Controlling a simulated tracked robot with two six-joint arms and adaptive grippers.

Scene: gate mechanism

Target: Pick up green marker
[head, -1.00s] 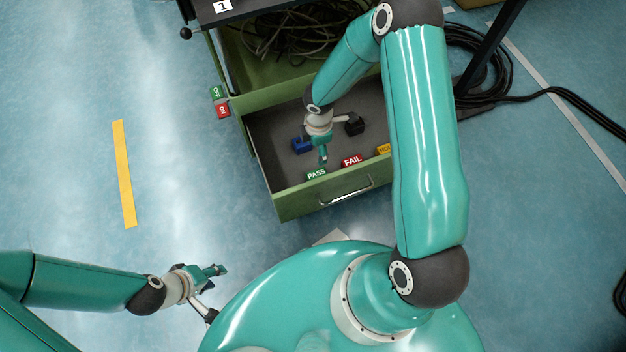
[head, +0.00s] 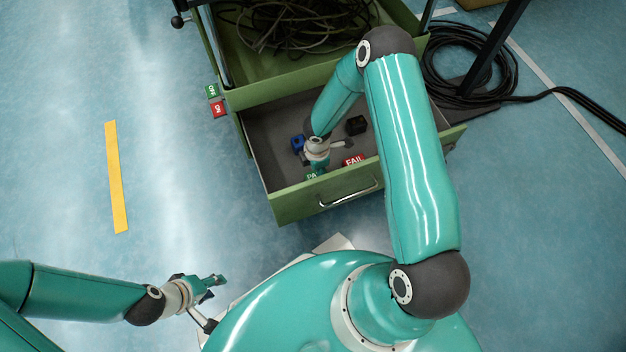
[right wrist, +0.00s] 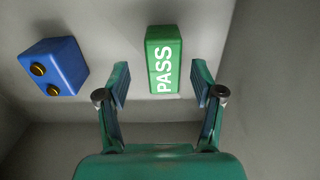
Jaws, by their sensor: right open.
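The green marker, a block lettered PASS (right wrist: 164,55), lies in the open drawer. In the right wrist view it is upper centre, ahead of and between the spread fingertips, with a gap on each side. My right gripper (right wrist: 160,86) is open and empty. In the head view the green marker (head: 311,176) shows by the drawer's front wall, partly hidden by my right gripper (head: 317,168) above it. My left gripper (head: 212,284) is at lower left over the floor, far from the drawer; its jaw state is unclear.
A blue block with two round studs (right wrist: 52,68) lies left of the marker. In the head view, a black block (head: 356,125) and a red FAIL block (head: 353,160) are in the drawer. The green drawer front (head: 300,203) and side walls bound the space. Cables fill the compartment behind.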

